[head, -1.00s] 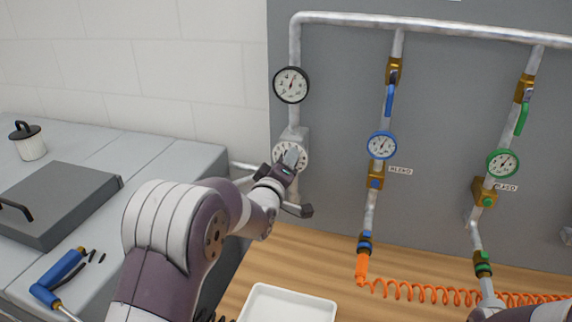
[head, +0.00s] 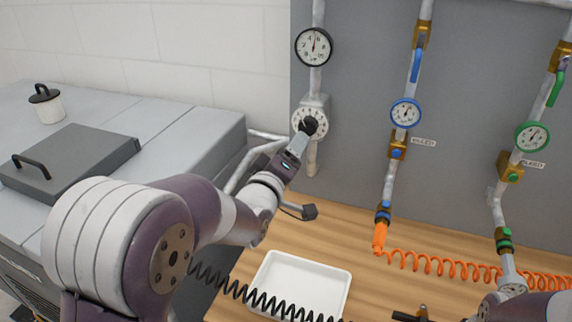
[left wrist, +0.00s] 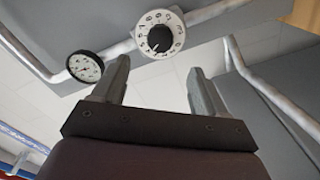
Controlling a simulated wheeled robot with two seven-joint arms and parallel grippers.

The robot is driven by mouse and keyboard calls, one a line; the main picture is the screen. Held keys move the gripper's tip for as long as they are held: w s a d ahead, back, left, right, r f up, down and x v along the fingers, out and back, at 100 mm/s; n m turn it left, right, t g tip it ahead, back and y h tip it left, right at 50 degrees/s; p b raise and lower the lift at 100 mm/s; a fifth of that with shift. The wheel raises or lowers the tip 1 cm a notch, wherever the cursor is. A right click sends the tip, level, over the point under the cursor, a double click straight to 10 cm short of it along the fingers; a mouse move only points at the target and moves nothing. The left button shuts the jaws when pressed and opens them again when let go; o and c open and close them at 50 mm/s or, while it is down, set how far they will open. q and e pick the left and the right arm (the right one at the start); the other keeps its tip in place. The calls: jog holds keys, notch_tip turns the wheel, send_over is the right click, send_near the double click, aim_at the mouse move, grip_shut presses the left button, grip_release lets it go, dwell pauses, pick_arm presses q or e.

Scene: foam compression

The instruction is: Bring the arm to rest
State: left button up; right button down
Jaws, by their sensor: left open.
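My left gripper (head: 301,141) is in front of the white numbered dial (head: 301,117) with its black knob (head: 309,126), below the black-rimmed gauge (head: 314,46). In the left wrist view the two fingers of the left gripper (left wrist: 159,68) stand apart with nothing between them. There the dial (left wrist: 160,35) shows beyond the fingertips, clear of them, and the gauge (left wrist: 86,66) is to its left.
A blue gauge (head: 406,113) and a green gauge (head: 532,137) sit on pipes to the right. An orange coiled hose (head: 455,270) lies along the wooden bench. A white tray (head: 345,292) is below my left arm. A grey lidded box (head: 85,157) and a pot (head: 47,106) are left.

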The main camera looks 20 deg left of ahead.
pick_arm(q)
jog(key=shift+s, duration=1.05)
